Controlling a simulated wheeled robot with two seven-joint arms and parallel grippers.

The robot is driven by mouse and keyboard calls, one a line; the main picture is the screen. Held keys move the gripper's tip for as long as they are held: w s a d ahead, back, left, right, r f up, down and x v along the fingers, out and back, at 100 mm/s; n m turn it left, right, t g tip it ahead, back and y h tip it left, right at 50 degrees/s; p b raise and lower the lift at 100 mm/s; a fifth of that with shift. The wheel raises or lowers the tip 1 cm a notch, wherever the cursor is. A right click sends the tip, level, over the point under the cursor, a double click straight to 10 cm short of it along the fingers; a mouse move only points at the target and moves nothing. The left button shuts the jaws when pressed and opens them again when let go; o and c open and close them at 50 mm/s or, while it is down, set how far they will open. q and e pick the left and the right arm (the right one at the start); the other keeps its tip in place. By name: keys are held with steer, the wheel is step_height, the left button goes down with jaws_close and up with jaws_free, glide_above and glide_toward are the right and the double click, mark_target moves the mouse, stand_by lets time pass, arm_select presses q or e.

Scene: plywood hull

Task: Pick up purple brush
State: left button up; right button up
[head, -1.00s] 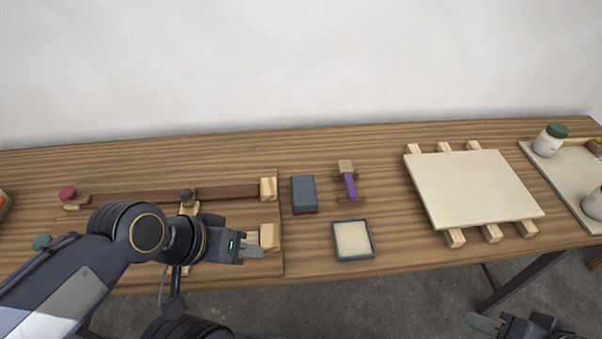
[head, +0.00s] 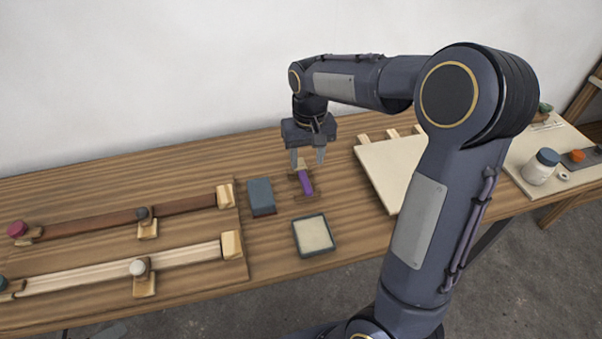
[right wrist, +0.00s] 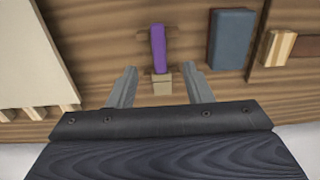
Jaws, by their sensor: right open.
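The purple brush (head: 306,183) lies on the wooden table in the head view, its purple handle toward the front edge and its pale head toward the wall. My right gripper (head: 308,158) is open above the pale head end, fingers pointing down. In the right wrist view the purple handle (right wrist: 158,48) and pale head show between and beyond the two open fingers (right wrist: 161,86). The fingers appear apart from the brush; the exact height is hard to tell. My left gripper is out of view.
A blue-grey block (head: 261,197) lies left of the brush, and a shallow square tray (head: 313,236) in front of it. A pale board (head: 385,168) on wooden strips is to the right, partly behind my right arm. Wooden rails (head: 170,257) lie at left.

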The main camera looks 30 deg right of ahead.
mark_target(306, 181)
steer(key=shift+w+f, duration=0.35)
steer(key=shift+f, duration=0.05)
step_height(306, 181, down, 8)
steer(key=shift+d+r+p, duration=0.1)
steer(key=shift+r+p, duration=0.1)
steer(key=shift+p, duration=0.1)
jaws_close()
